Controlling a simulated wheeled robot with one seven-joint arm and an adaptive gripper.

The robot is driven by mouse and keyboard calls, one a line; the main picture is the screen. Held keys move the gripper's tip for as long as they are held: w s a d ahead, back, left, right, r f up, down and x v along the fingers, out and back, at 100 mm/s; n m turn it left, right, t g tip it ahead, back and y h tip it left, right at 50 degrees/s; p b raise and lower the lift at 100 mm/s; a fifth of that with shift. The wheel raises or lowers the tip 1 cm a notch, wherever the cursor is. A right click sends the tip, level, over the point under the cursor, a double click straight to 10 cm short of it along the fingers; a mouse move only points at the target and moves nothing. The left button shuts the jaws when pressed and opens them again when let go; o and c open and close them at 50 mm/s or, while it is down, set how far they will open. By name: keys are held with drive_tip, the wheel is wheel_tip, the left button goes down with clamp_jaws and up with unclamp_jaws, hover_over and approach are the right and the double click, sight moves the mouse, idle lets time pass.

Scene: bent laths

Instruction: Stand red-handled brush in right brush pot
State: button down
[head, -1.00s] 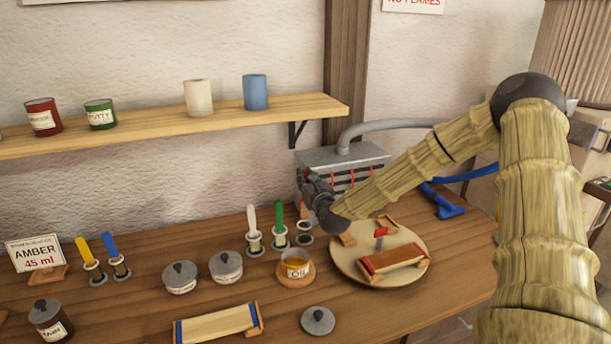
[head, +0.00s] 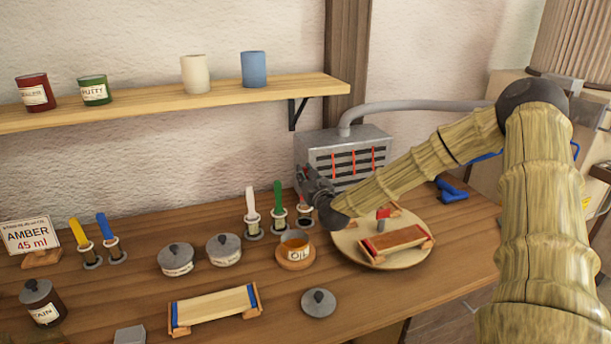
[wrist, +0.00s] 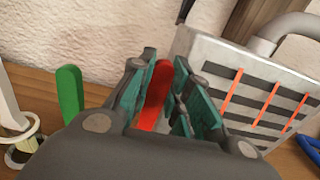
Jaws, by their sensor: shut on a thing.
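The red-handled brush (wrist: 155,97) stands between the fingers of my gripper (wrist: 165,85) in the wrist view, its red handle pointing up. My gripper (head: 306,190) is shut on it at the back of the bench in the head view. The brush's lower end is at the right brush pot (head: 304,222), the rightmost of the row of ringed holders. The brush looks close to upright. My fingers partly hide it, and I cannot tell whether its tip rests on the pot's bottom.
A green-handled brush (head: 278,198) and a white-handled brush (head: 251,205) stand just left. A grey slatted box (head: 345,152) stands close behind on the right. An oil pot (head: 295,249) is in front, and a round board (head: 350,240) with a lath form is at right.

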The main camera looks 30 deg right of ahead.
drive_tip(key=shift+f, duration=0.2)
drive_tip(key=c, duration=1.3)
unclamp_jaws()
drive_tip(key=shift+s, duration=0.1)
drive_tip(key=v, duration=1.1)
drive_tip(key=shift+s, duration=0.4)
drive_tip(key=shift+f, duration=0.1)
